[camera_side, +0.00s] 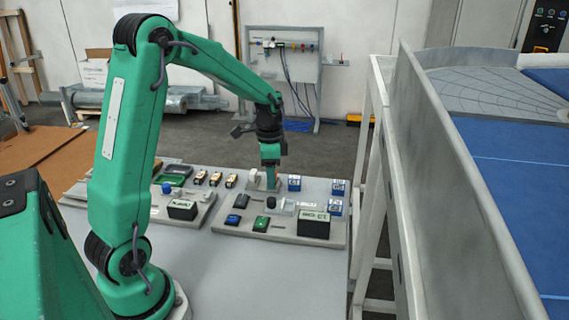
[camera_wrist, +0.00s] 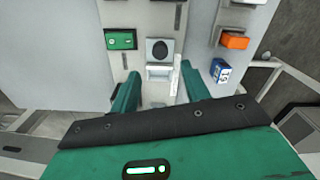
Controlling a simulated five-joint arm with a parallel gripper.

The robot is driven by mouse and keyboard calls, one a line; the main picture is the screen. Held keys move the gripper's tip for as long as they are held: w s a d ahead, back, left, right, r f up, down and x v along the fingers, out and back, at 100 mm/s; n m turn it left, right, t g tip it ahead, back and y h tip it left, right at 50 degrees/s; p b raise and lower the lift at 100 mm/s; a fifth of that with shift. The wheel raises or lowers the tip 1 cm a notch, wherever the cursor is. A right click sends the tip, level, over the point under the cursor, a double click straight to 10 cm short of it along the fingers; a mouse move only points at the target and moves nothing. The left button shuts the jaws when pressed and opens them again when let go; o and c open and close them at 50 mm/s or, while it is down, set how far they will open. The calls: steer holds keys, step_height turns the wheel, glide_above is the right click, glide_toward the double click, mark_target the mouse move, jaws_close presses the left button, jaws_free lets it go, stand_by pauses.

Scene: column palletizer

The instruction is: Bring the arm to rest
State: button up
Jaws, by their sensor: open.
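My green arm reaches out over the table, and my gripper (camera_side: 270,180) points down at the back part of the right-hand component board (camera_side: 232,225). In the wrist view the two green fingers of my gripper (camera_wrist: 160,72) stand apart, with a white block (camera_wrist: 159,73) seen between them on the board. Nothing is clearly held. The fingertips are low, close to the board; I cannot tell whether they touch it or the block.
The boards carry several small parts, among them a green switch (camera_wrist: 121,39), a black round knob (camera_wrist: 160,49), an orange part (camera_wrist: 234,41) and a blue part (camera_wrist: 220,71). A conveyor with a tall grey side wall (camera_side: 440,180) stands right. The front table top (camera_side: 265,275) is clear.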

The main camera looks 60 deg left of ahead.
steer(key=shift+r, duration=0.1)
steer(key=s+d+r+n+t, duration=0.5)
steer(key=s+d+r, duration=0.8)
steer(key=s, duration=0.4)
steer(key=shift+s+d+n+t, duration=0.15)
steer(key=shift+d+n+t, duration=0.25)
steer(key=shift+d, duration=0.45)
steer(key=shift+c, duration=0.4)
stand_by(0.5)
